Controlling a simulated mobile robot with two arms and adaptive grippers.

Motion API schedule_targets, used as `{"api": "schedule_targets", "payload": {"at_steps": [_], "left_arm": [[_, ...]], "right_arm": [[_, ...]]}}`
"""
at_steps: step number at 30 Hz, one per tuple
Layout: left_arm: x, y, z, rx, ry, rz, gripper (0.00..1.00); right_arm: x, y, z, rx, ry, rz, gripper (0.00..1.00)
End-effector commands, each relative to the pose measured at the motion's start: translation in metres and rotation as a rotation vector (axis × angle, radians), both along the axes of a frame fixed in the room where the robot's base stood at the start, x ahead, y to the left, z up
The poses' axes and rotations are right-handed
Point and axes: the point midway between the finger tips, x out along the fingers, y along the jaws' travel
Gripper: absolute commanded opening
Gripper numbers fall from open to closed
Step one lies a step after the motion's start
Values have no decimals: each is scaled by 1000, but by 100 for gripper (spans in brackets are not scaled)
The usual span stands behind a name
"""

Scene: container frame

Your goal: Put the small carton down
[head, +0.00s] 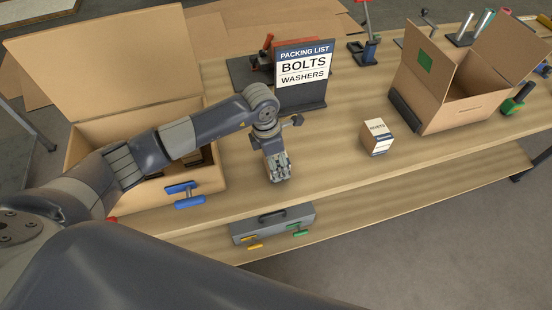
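The small carton (377,137) is a little brown box with a white label that appears to read "BOLTS". It stands upright on the wooden table, right of the middle. My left gripper (281,176) points down over the table, well to the left of the small carton and apart from it. No object shows in it, and its finger gap is too small to make out. My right gripper is not in view.
A large open box (90,120) stands at the left, partly behind my arm. Another open box (462,102) stands right of the carton. A packing list sign (303,75) is at the back. Bare table lies between gripper and carton. A grey toolbox (272,222) sits below.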

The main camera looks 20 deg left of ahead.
Motion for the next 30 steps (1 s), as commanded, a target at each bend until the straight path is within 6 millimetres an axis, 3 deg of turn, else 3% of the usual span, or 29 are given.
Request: {"api": "schedule_targets", "payload": {"at_steps": [3,18,30], "left_arm": [[0,0,0,0,0,0,91],[1,1,7,-1,-3,0,91],[-5,11,86,0,-7,0,91]], "right_arm": [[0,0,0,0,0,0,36],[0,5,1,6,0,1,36],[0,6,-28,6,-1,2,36]]}}
